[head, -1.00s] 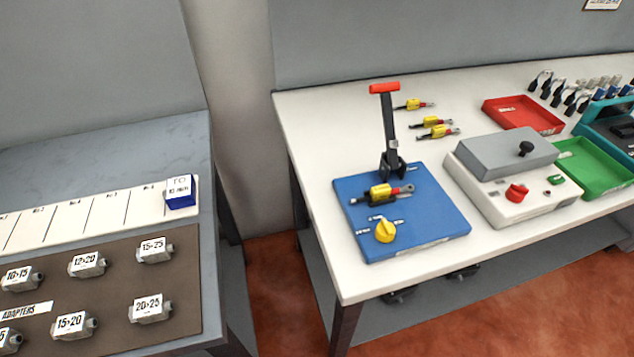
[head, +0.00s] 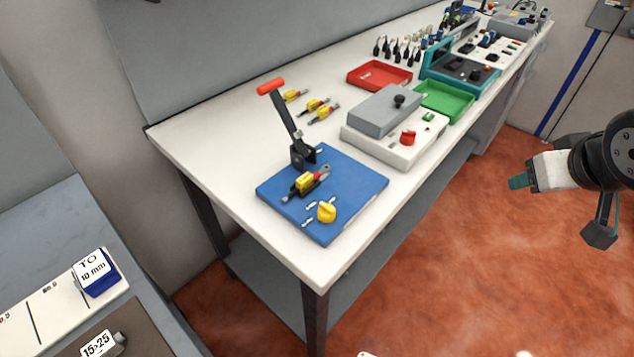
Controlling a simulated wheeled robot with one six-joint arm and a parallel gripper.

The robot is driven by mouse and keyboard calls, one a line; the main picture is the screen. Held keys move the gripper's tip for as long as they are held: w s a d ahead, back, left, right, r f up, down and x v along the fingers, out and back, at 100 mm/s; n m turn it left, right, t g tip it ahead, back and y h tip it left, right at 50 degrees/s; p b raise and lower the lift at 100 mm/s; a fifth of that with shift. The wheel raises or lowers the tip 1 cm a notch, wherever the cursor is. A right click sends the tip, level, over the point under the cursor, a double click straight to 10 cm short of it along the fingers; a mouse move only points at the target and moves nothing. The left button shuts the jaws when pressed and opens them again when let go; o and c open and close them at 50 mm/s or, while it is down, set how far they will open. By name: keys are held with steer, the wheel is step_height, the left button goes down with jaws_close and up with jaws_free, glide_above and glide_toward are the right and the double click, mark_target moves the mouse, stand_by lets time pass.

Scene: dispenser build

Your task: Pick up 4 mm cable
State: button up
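No label in view reads 4 mm, so I cannot tell which piece is the 4 mm cable. Several small dark and light-blue-tipped cable pieces (head: 400,50) stand in a row at the back of the white table (head: 235,140). Yellow-bodied pieces with metal ends (head: 316,106) lie left of the grey and white device. Another yellow-bodied piece (head: 306,183) sits on the blue board.
The blue board (head: 350,190) carries a red-handled lever (head: 285,122) and a yellow knob (head: 327,212). A red tray (head: 380,76), green tray (head: 445,101), grey and white device (head: 385,110) and teal holder (head: 460,75) stand behind.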

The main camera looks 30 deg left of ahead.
steer(key=w+a+f+n+y, duration=0.1)
steer(key=a+f+n+y, duration=0.1)
steer(key=a, duration=0.5)
steer(key=w+a+f+n+y, duration=0.1)
steer(key=a+f+n+y, duration=0.1)
steer(key=a, duration=0.5)
steer(key=n+g+y, duration=0.3)
steer(key=n+y, duration=0.2)
steer(key=y, duration=0.2)
glide_toward(303, 177)
steer(key=shift+w+f, duration=0.15)
steer(key=shift+w, duration=0.6)
steer(key=shift+g, duration=0.3)
steer(key=x, duration=0.5)
steer(key=s+x, duration=0.1)
steer(key=x, duration=0.1)
steer(key=shift+w+a+f, duration=0.15)
steer(key=shift+a+f, duration=0.05)
steer(key=shift+a, duration=0.2)
steer(key=c, duration=1.2)
steer(key=shift+o, duration=0.2)
steer(key=shift+r, duration=0.15)
